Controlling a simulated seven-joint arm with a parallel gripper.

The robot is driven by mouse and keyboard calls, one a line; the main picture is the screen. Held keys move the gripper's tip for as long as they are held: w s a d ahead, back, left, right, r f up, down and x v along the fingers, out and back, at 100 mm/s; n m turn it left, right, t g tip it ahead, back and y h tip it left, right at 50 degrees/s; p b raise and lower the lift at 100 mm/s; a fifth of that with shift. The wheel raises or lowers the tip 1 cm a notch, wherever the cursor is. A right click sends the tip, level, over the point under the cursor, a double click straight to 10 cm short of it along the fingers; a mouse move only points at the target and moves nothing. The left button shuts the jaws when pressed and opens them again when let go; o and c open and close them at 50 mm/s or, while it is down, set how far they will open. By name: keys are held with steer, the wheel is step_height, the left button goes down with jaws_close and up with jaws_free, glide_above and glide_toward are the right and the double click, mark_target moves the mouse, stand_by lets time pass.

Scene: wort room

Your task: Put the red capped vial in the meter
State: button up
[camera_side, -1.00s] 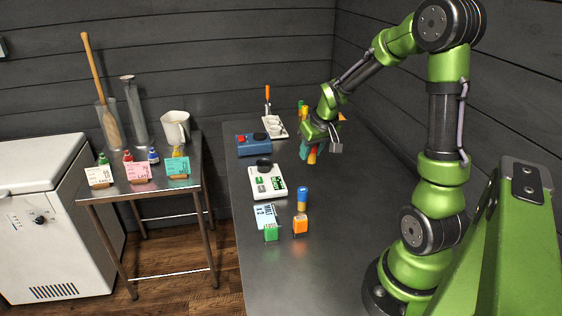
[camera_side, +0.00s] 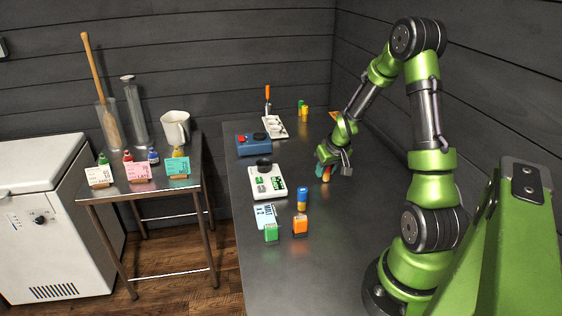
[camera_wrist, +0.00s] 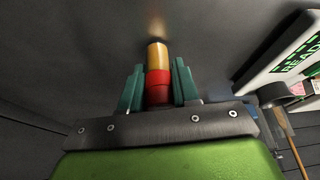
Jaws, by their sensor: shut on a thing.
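My gripper (camera_side: 324,171) is shut on the red capped vial, held over the dark bench right of the meter in the side view. In the wrist view the vial's red cap (camera_wrist: 158,85) sits between the green fingers and its amber body (camera_wrist: 157,55) points away from my palm. In the side view the fingers mostly cover the vial (camera_side: 327,174). What looks like the meter (camera_side: 267,184), a white device with a black round port and a green display, stands left of my gripper. Its green READY display (camera_wrist: 300,52) shows at the right of the wrist view.
Bench between gripper and meter is clear.

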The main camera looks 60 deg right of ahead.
steer(key=shift+f, duration=0.15)
steer(key=o, duration=1.1)
steer(key=shift+c, duration=0.2)
steer(key=v, duration=1.1)
steer(key=a+r+t+y, duration=0.1)
steer(key=a+r, duration=0.3)
steer(key=a, duration=0.4)
steer(key=s+a+r+n+t, duration=0.1)
steer(key=a+r, duration=0.3)
steer(key=a, duration=0.4)
steer(key=a+r+n+t+y, duration=0.1)
steer(key=a+r, duration=0.3)
steer(key=a, duration=0.4)
steer(key=shift+s+a+y, duration=0.15)
steer(key=shift+a+y, duration=0.15)
steer(key=shift+n+t+y, duration=0.3)
steer(key=shift+n+y, duration=0.1)
steer(key=shift+y, duration=0.5)
steer(key=s+a, duration=0.2)
steer(key=a, duration=0.1)
steer(key=s+a+r, duration=0.1)
steer(key=a, duration=0.1)
steer(key=shift+s+a, duration=0.25)
steer(key=shift+s, duration=0.15)
